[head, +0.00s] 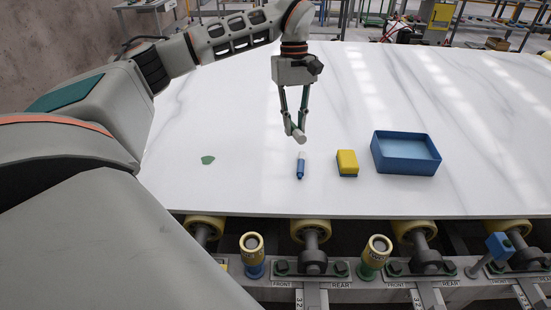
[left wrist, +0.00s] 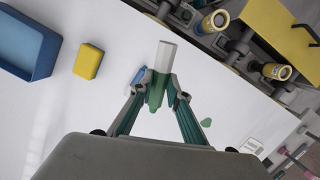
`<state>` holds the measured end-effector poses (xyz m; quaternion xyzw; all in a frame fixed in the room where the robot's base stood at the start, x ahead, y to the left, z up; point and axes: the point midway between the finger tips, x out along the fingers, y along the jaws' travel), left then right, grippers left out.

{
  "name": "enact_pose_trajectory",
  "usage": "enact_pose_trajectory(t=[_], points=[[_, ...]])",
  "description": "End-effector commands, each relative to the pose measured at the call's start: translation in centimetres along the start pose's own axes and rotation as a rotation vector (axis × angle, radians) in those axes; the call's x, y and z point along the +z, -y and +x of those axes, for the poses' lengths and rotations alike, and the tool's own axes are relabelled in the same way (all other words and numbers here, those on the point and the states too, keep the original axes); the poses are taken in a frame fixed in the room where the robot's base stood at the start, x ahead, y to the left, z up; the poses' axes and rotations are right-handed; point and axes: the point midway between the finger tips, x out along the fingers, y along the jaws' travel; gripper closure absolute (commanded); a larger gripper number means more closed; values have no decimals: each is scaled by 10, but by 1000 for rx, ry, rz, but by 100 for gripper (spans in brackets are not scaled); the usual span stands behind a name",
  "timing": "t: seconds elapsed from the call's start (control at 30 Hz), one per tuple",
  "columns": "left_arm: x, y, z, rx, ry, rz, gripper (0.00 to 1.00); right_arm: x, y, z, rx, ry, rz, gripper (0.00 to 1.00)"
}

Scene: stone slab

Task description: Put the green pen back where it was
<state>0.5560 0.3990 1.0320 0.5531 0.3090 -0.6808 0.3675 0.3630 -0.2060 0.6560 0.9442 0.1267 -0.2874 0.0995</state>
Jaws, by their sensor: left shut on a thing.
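My left gripper (head: 295,127) is shut on the green pen (left wrist: 160,78) and holds it above the slab. In the left wrist view, the pen has a pale grey-white end pointing away and a green part between the fingers. In the head view mostly its pale end (head: 300,137) shows. A blue pen with a white end (head: 300,168) lies on the slab, nearer the front edge; the held pen partly hides it in the left wrist view. A flat green patch (head: 208,160) is on the slab to the left. My right gripper is not in view.
A yellow block with a blue base (head: 347,162) stands right of the blue pen. An open blue tray (head: 378,160) is further right. The white marble slab (head: 250,190) is otherwise clear. Rollers and posts line its front edge.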

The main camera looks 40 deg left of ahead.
Motion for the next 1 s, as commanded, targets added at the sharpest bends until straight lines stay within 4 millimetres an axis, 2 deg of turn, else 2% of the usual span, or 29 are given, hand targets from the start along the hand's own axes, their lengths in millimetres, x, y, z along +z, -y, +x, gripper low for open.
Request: enact_pose_trajectory(t=[0.03, 0.13, 0.27, 0.37, 0.47, 0.7, 0.9, 1.0], points=[[-23, 6, 1, 3, -46, -24, 100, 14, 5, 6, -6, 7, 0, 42], [-54, 17, -8, 1, -119, -57, 100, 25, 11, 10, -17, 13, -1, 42], [-78, 27, -15, -3, -172, -84, 100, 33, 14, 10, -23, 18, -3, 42], [-85, 30, -10, -6, -186, -91, 100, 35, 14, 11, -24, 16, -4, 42], [-90, 31, 10, -10, -186, -93, 100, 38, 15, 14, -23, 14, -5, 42], [-101, 30, 70, -11, -184, -93, 100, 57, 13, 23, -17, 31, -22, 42], [-110, 30, 115, -10, -184, -93, 100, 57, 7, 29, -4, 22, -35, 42], [-112, 29, 130, -7, -184, -94, 100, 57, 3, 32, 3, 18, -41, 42]])
